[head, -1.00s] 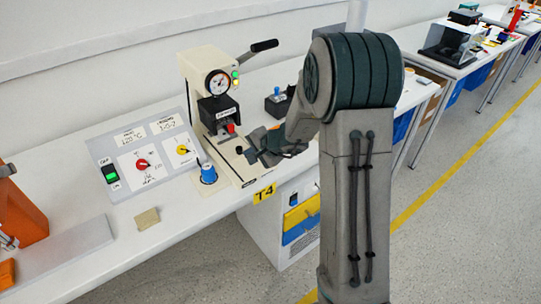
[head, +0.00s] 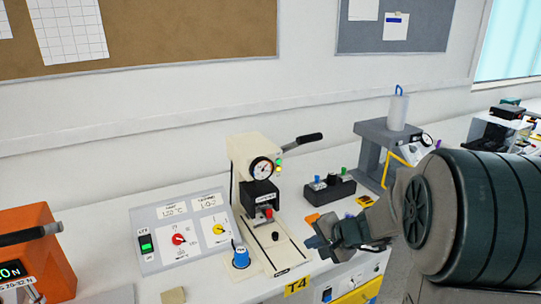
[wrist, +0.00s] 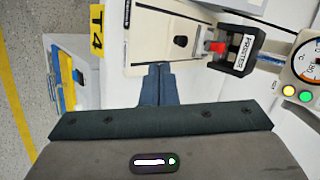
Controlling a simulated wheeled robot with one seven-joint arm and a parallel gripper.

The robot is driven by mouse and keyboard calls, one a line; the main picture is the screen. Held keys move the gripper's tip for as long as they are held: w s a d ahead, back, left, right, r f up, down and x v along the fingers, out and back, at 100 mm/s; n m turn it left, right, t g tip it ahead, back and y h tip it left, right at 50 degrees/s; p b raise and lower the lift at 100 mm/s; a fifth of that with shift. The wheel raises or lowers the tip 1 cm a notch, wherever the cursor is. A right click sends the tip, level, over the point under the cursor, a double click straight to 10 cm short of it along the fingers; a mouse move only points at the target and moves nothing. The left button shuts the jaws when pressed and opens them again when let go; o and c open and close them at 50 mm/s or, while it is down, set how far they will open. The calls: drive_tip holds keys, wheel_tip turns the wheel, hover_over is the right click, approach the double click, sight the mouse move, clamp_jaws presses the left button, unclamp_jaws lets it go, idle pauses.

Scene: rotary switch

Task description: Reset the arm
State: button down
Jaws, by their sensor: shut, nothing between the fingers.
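My gripper (head: 322,246) is in front of and to the right of the beige press (head: 246,163), apart from it. In the wrist view my gripper's fingers (wrist: 158,72) are together with nothing between them, over the front edge of the press base (wrist: 150,45). The control panel (head: 186,228) with a red rotary knob (head: 179,239), a yellow rotary knob (head: 218,228) and a green lit switch (head: 146,243) stands left of the press. The knobs' exact settings are too small to read.
A blue-topped knob (head: 241,258) stands by the press base. An orange device (head: 38,252) is at the left. A black button box (head: 330,190) and a grey press (head: 385,150) stand to the right. The T4 label (head: 297,286) marks the bench's front edge.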

drive_tip(key=s+r+n+g+h+p, duration=0.1)
drive_tip(key=s+r+n+g+h, duration=0.1)
drive_tip(key=s, duration=0.9)
drive_tip(key=s+r+n+g+h+p, duration=0.2)
drive_tip(key=s+r+n+h, duration=0.2)
drive_tip(key=s, duration=0.7)
wheel_tip(320, 180, up, 2)
drive_tip(key=n, duration=0.3)
